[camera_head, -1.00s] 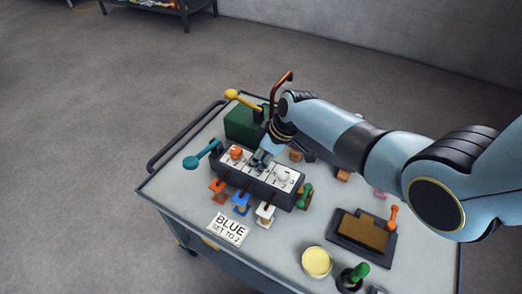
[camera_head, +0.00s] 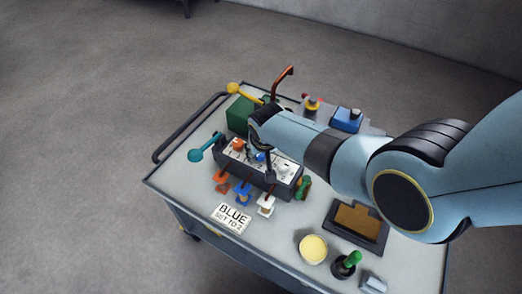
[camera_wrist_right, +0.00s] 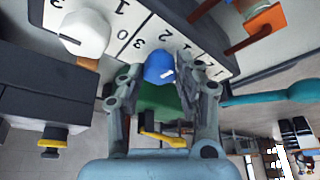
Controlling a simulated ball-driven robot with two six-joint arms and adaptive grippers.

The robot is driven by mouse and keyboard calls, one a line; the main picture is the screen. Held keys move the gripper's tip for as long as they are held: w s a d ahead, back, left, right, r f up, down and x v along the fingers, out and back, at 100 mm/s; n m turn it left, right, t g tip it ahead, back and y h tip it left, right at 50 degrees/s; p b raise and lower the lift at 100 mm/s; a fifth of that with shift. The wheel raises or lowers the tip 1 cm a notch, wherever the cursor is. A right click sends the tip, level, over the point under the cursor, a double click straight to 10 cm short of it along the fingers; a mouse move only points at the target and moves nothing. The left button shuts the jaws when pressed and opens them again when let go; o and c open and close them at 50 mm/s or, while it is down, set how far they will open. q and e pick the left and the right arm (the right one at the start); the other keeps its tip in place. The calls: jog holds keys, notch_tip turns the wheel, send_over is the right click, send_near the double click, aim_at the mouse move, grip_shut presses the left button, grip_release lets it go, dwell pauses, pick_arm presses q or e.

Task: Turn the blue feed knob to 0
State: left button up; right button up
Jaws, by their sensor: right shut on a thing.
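The blue feed knob (camera_head: 260,156) is the middle knob on the white-topped dark panel (camera_head: 232,174). In the right wrist view the blue knob (camera_wrist_right: 158,67) sits between the fingertips of my right gripper (camera_wrist_right: 157,80), which is shut on it. The knob's white mark points towards the upper right of that view. The digits 3, 2 and 1 show around it; the exact digit it points at is unclear. In the head view my right gripper (camera_head: 261,152) comes down over the panel from behind. My left gripper is out of view.
An orange knob (camera_head: 238,144) and a white knob (camera_head: 282,169) flank the blue one. A teal lever (camera_head: 205,148), yellow lever (camera_head: 240,91) and red crank (camera_head: 285,79) stand close by. Small orange, blue and white levers line the panel's front. A yellow-topped cup (camera_head: 313,249) stands at the cart's front.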

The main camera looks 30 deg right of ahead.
jog(key=m+b, duration=0.1)
jog(key=m, duration=0.1)
jog(key=m+h, duration=0.1)
jog(key=shift+a+f+m+g+b, duration=0.15)
jog(key=shift+f+m+g+b, duration=0.05)
jog(key=shift+m+g+b, duration=0.2)
jog(key=m+g+h+b, duration=0.1)
jog(key=m+b, duration=0.2)
jog(key=m, duration=0.1)
jog(key=shift+w+a+m, duration=0.1)
jog(key=shift+m, duration=0.2)
jog(key=m+g+b, duration=0.1)
jog(key=m+b, duration=0.1)
jog(key=m+g+h+b, duration=0.1)
jog(key=m+b, duration=0.1)
jog(key=m, duration=0.1)
jog(key=shift+w, duration=0.15)
jog(key=shift+r+m+g+b, duration=0.1)
jog(key=shift+m+g+b, duration=0.9)
jog(key=shift+m, duration=1)
jog(key=o, duration=1.1)
jog(key=shift+w, duration=0.1)
jog(key=shift+o, duration=0.2)
jog(key=shift+r, duration=0.1)
